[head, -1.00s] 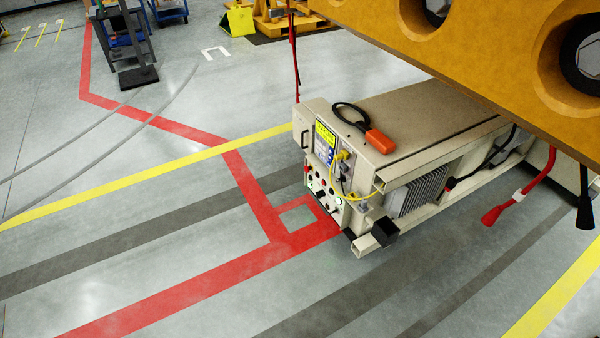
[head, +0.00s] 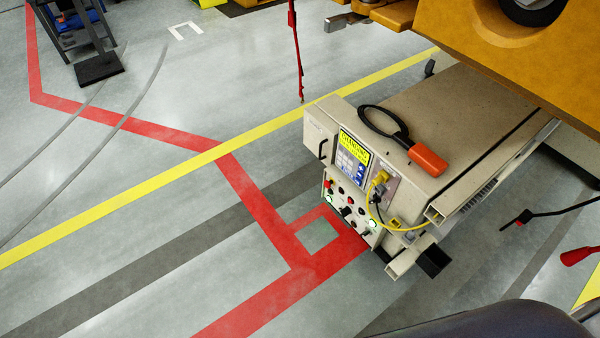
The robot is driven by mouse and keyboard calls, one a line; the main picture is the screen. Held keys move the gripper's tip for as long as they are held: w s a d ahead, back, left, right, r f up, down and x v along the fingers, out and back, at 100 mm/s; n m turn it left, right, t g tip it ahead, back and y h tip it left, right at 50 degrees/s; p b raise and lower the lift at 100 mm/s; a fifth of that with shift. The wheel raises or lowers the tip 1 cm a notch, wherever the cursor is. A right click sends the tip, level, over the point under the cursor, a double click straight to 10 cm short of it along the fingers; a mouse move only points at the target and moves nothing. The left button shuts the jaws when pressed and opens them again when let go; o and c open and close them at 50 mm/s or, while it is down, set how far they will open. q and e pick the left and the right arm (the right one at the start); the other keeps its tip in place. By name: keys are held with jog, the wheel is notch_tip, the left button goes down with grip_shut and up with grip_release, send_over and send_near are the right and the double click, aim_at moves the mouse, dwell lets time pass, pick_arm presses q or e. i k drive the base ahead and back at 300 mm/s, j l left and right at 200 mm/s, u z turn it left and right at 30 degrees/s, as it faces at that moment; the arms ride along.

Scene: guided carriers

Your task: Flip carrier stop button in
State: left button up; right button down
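The carrier (head: 470,125) is a low beige machine on the floor, right of the middle in the head view. Its front end carries a control panel (head: 349,211) with several small red, black, white and green-lit buttons and switches. Which of them is the stop button I cannot tell at this size. Above the panel is a keypad with a yellow display (head: 354,148). An orange item with a black loop (head: 427,160) lies on top of the carrier. Neither of my grippers is in view.
A large orange structure (head: 470,45) overhangs the carrier at the upper right. A yellow cable (head: 377,195) loops at its front corner. A dark rounded shape (head: 490,322) fills the bottom right edge. Floor with red and yellow lines (head: 130,185) is clear on the left.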

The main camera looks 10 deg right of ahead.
aim_at(328, 184)
jog(key=i+j, duration=0.25)
jog(key=i, duration=0.15)
jog(key=i+j+u, duration=0.1)
jog(key=i, duration=0.3)
jog(key=j, duration=0.1)
